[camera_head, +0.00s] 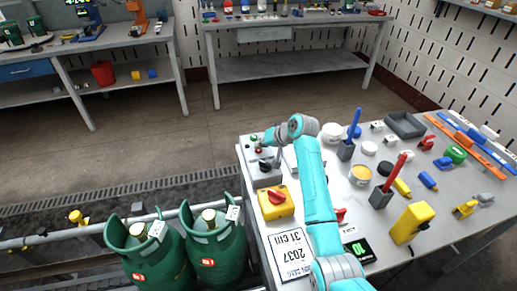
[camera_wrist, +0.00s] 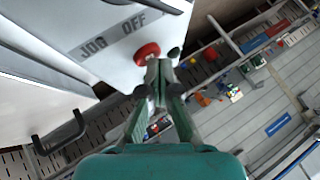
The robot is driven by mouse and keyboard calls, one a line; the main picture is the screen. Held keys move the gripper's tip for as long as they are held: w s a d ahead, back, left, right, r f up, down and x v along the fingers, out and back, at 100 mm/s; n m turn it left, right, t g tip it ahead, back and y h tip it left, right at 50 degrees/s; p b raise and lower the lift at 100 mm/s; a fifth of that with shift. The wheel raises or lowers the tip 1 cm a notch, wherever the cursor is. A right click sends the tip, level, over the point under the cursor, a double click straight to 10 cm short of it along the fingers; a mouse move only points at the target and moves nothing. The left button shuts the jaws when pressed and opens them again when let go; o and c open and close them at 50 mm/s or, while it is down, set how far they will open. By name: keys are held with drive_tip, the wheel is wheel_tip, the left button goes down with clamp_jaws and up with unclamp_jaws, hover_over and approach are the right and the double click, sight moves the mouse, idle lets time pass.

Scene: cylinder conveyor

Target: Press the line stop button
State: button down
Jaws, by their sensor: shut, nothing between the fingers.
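A grey control box (camera_head: 262,178) stands at the left end of the white table. It carries a red button (camera_head: 258,151) near its top, with a green button (camera_head: 254,138) just beyond. In the wrist view the red button (camera_wrist: 147,53) sits on the box face (camera_wrist: 108,28), near the words "JOG" and "OFF". My gripper (camera_wrist: 158,64) is shut and empty, its tips right beside the red button and partly overlapping it. I cannot tell whether they touch it. In the head view my gripper (camera_head: 266,161) is small and dark over the box.
A yellow box with a red knob (camera_head: 277,199) stands in front of the control box. Green gas cylinders (camera_head: 214,246) stand at the lower left. Pen holders, a grey tray (camera_head: 405,125) and several small items crowd the table to the right.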

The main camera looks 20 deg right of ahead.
sight(260, 150)
drive_tip(key=shift+r, duration=0.85)
drive_tip(key=shift+r, duration=0.1)
drive_tip(key=shift+r, duration=2.4)
drive_tip(key=shift+s, duration=0.1)
